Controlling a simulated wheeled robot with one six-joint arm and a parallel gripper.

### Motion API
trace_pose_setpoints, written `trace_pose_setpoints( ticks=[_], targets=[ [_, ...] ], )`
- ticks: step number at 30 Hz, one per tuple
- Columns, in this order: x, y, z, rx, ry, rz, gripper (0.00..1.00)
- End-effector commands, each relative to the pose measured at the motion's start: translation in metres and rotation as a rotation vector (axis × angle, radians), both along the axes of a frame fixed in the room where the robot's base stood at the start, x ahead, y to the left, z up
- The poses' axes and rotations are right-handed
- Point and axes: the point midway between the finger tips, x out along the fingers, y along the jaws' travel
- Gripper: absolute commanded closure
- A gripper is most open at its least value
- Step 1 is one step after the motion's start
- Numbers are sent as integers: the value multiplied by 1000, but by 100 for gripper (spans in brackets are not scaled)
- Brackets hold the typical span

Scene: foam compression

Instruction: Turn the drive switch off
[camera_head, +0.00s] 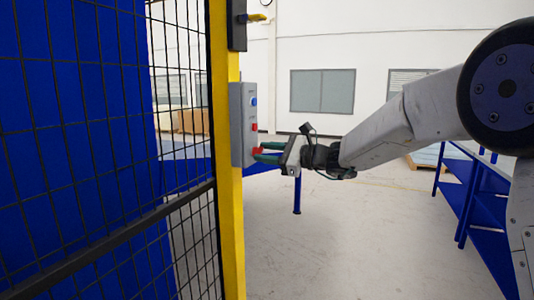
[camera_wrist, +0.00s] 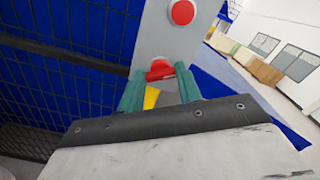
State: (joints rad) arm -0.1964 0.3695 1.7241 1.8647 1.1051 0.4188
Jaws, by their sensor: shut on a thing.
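The grey control box (camera_head: 239,112) is fixed to the yellow post. In the head view it carries a blue button (camera_head: 253,101), a red button (camera_head: 254,127) below it, and a red switch (camera_head: 258,150) lowest. My gripper (camera_head: 258,155) reaches in from the right, its green fingers at the lowest switch. In the wrist view the red switch (camera_wrist: 160,69) sits between the fingertips of my gripper (camera_wrist: 159,75), which are shut on it. The red button (camera_wrist: 182,12) shows above it, clear of the fingers. The fingers hide the sides of the switch.
A yellow post (camera_head: 228,210) and black mesh fence (camera_head: 110,130) stand left of the box. A dark box with a yellow handle (camera_head: 257,18) is higher on the post. A blue-framed table (camera_head: 475,190) stands at right.

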Motion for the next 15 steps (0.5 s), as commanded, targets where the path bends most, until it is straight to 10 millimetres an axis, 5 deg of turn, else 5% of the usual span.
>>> trace_pose_setpoints(
  ticks=[15],
  targets=[
    [-2,0,-1,-167,-459,1,88]
  ],
)
